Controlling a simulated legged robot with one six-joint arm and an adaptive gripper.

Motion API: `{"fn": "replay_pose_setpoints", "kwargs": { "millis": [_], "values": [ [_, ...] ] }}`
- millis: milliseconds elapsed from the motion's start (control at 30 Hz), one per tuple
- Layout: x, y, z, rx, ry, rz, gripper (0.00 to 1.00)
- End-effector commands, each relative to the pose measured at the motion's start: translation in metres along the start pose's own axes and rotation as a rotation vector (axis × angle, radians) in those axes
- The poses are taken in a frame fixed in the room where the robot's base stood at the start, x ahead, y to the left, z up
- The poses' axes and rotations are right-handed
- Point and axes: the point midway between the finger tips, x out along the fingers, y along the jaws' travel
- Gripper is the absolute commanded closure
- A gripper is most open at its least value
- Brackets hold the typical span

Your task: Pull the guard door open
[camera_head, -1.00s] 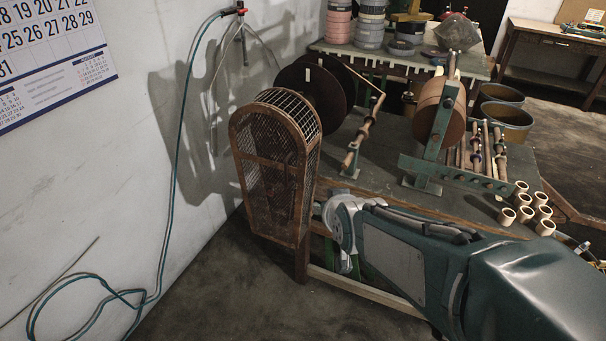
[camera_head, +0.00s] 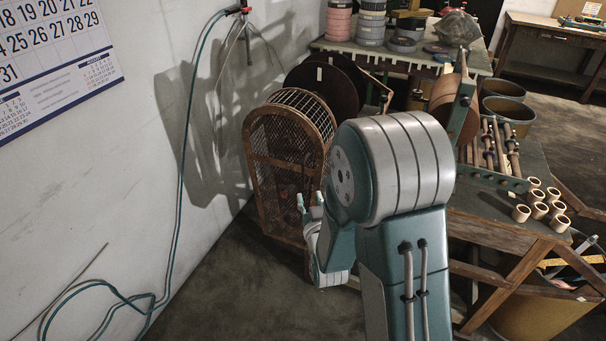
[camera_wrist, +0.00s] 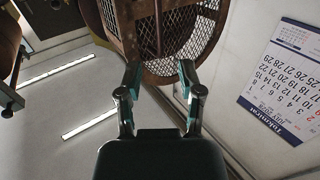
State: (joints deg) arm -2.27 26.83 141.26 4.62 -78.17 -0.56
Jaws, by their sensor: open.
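The guard door (camera_head: 280,160) is the arched, rusty brown mesh front of a tall guard cage standing near the wall. It looks closed against the cage, and I see no clear gap at its edge. My gripper (camera_head: 308,202) is in front of the lower right part of the door, partly hidden by my arm. In the wrist view, my gripper (camera_wrist: 160,73) has its fingers spread with nothing between them. The mesh and brown frame of the guard (camera_wrist: 157,42) lie just beyond the fingertips.
A workbench (camera_head: 480,205) with reels, rods and several cardboard cores (camera_head: 548,208) stands right of the guard. A green hose (camera_head: 178,190) hangs down the left wall beside a calendar (camera_head: 55,55). The floor (camera_head: 225,290) in front of the guard is bare.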

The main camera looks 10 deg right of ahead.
Motion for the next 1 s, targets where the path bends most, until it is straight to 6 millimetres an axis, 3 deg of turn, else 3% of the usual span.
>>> {"fn": "replay_pose_setpoints", "kwargs": {
  "millis": [300, 500, 900, 1000],
  "values": [
    [0.059, 0.002, 0.0, 0.002, 0.002, 0.0, 0.52],
    [0.086, 0.001, -0.001, 0.001, 0.001, 0.0, 0.52],
    [0.096, 0.001, -0.001, 0.001, -0.001, 0.0, 0.52],
    [0.096, 0.001, -0.001, 0.001, -0.001, 0.0, 0.96]
  ]
}}
